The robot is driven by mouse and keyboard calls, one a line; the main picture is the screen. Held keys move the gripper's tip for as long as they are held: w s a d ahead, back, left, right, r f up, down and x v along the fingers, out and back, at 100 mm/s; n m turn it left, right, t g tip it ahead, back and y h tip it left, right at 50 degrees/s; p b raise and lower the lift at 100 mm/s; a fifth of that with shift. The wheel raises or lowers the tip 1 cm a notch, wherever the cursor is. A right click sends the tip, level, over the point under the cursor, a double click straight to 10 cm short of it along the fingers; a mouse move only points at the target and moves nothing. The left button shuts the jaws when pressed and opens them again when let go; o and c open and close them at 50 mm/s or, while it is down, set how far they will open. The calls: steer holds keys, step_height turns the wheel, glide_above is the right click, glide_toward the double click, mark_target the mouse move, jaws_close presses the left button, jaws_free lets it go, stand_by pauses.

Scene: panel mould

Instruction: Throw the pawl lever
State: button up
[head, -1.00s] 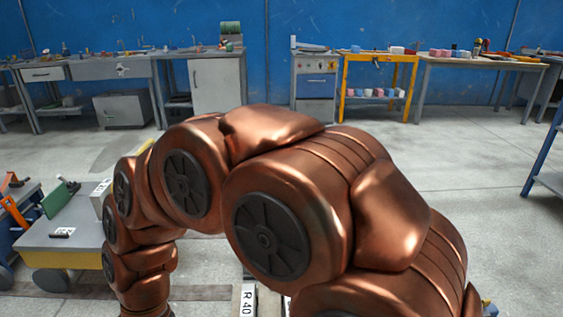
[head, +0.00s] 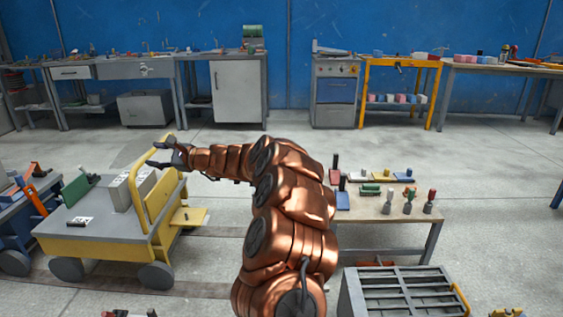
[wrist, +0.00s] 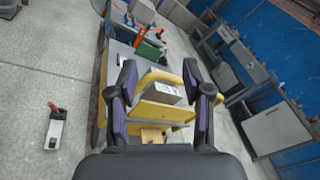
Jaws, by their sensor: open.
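I cannot tell for sure which thing is the pawl lever. My gripper (head: 160,155) is open, beside the yellow rail of the cart at left. In the wrist view my gripper (wrist: 160,85) has its two dark fingers spread, with nothing held. The cart's yellow end and a grey box lie beyond them. A grey piece with a black and red top (wrist: 55,128) is on the floor at left.
The yellow cart (head: 95,225) carries a grey box (head: 130,187) and a green piece (head: 79,189). A grey slatted rack (head: 400,292) is at the lower right. Benches line the blue wall. Open floor lies between.

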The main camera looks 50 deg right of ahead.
steer(key=d+f+m+t+h, duration=0.1)
steer(key=d+f+m+h, duration=0.15)
steer(key=d, duration=0.65)
steer(key=d+f+m+t+h, duration=0.1)
steer(key=d+f+m+h, duration=0.2)
steer(key=d, duration=0.5)
steer(key=s+d+f+m+g+h+b, duration=0.1)
steer(key=s+d+f+m+g+h, duration=0.1)
steer(key=s+d+f+m+h, duration=0.65)
steer(key=s+d+m+g+b, duration=0.1)
steer(key=s+d, duration=0.4)
steer(key=d, duration=0.9)
steer(key=s+d+f+m+g+h+b, duration=0.15)
steer(key=s+d+f+m+h, duration=0.35)
steer(key=d, duration=0.7)
steer(key=shift+n, duration=0.3)
steer(key=shift+s+d+r+x, duration=0.1)
steer(key=shift+r+x, duration=0.1)
steer(key=shift+x, duration=0.75)
steer(key=shift+s+d+r+x, duration=0.1)
steer(key=shift+r+x, duration=0.05)
steer(key=shift+x, duration=0.85)
steer(key=shift+s+d+r+x, duration=0.1)
steer(key=shift+r+x, duration=0.1)
steer(key=shift+x, duration=0.75)
steer(key=shift+w+d, duration=0.1)
steer(key=shift+w, duration=0.35)
jaws_close()
